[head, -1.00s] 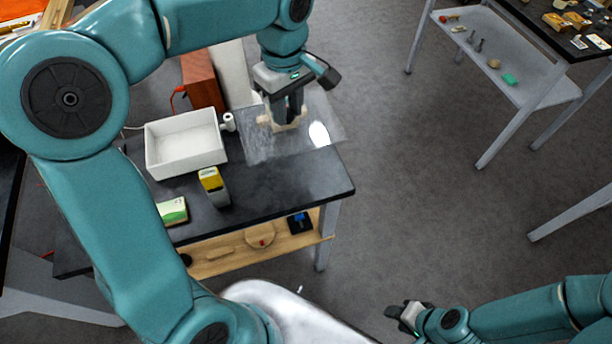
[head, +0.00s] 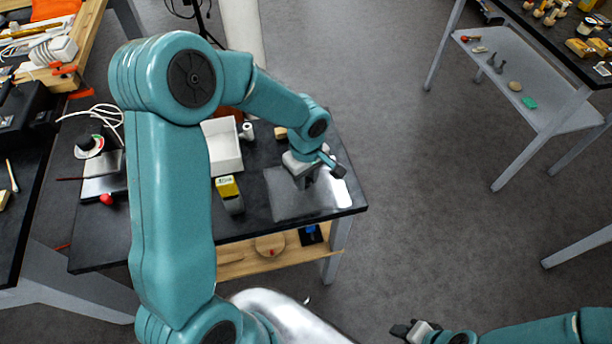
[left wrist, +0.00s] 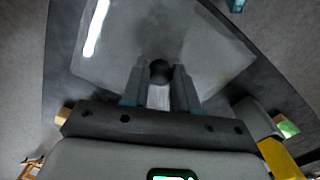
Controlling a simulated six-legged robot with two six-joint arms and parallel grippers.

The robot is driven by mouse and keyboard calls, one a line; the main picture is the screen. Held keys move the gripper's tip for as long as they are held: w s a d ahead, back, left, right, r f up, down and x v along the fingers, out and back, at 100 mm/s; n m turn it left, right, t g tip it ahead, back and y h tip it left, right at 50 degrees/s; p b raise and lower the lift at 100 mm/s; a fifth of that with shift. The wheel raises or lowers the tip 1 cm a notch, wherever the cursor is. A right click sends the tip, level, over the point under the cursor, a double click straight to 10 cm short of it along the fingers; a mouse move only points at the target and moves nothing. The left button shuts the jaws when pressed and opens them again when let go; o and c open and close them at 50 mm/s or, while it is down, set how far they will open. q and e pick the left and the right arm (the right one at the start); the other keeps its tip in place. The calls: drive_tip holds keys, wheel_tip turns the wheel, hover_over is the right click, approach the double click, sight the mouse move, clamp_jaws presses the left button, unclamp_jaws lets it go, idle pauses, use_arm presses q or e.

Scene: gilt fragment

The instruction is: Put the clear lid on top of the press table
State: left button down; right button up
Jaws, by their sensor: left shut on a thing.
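The clear lid (head: 285,203) is a thin see-through sheet with a bright glare, over the front right part of a black-topped table (head: 250,218). My left gripper (head: 305,184) is shut on the lid from above. In the left wrist view, its fingers (left wrist: 160,85) close around a dark round knob (left wrist: 160,70) at the middle of the lid (left wrist: 205,50). The lid looks level and close to the tabletop; I cannot tell whether it touches. My right gripper (head: 410,331) is at the bottom, away from the table; its jaw opening is unclear.
A white tray (head: 226,158), a yellow-and-grey item (head: 229,195), a white roll (head: 247,131) and a wooden block (head: 280,133) stand behind or left of the lid. A wooden shelf (head: 235,264) is below. Another table (head: 530,105) stands at right across clear floor.

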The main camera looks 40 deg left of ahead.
use_arm(q)
drive_tip(key=shift+f, duration=0.2)
drive_tip(key=shift+f, duration=0.1)
drive_tip(key=shift+f, duration=0.1)
drive_tip(key=c, duration=0.9)
unclamp_jaws()
drive_tip(key=shift+o, duration=0.2)
